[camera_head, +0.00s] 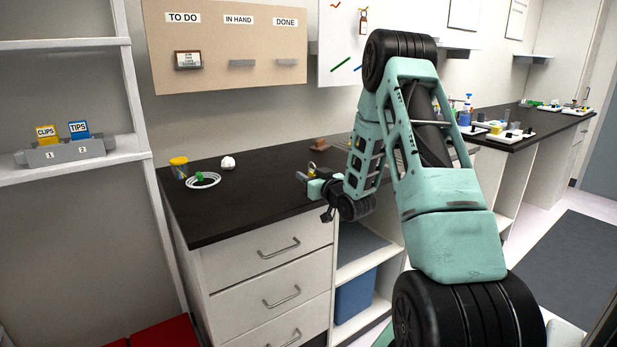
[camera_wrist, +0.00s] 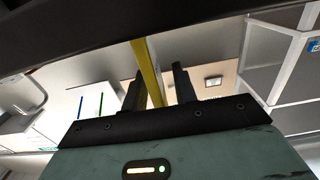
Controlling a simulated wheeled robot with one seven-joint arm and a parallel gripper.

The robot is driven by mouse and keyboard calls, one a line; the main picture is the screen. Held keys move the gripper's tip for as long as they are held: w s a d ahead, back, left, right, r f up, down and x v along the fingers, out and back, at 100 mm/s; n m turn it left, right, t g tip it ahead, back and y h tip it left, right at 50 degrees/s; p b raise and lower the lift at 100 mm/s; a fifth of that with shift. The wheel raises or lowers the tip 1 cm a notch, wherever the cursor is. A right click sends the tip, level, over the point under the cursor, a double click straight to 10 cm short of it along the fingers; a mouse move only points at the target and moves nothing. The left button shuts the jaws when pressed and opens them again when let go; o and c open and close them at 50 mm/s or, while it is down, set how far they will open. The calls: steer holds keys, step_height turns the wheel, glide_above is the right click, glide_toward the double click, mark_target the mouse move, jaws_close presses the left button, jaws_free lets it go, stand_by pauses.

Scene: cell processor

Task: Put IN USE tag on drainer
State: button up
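My gripper (camera_head: 306,182) is above the dark bench top, near its front edge, pointing left. The wrist view shows its two dark fingers (camera_wrist: 157,88) apart, with a narrow yellow strip (camera_wrist: 147,72) between them. The strip lies close to the left-hand finger, and a gap shows before the right-hand one. I cannot tell whether the fingers grip it. A small yellowish thing (camera_head: 312,167) also shows at the gripper in the head view. No words "IN USE" can be read on anything. I cannot pick out the drainer with certainty; my arm hides part of the bench.
On the bench (camera_head: 240,215) stand a yellow-lidded jar (camera_head: 179,168), a white coil with a green piece (camera_head: 203,180), a white lump (camera_head: 228,163) and a brown block (camera_head: 320,144). A board (camera_head: 220,40) reads TO DO, IN HAND and DONE; a card (camera_head: 188,60) sits under TO DO.

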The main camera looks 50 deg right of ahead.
steer(key=shift+s+f, duration=0.15)
steer(key=shift+s, duration=0.15)
steer(key=p+v, duration=0.6)
steer(key=v, duration=1)
steer(key=shift+s+a, duration=0.3)
steer(key=shift+a, duration=0.1)
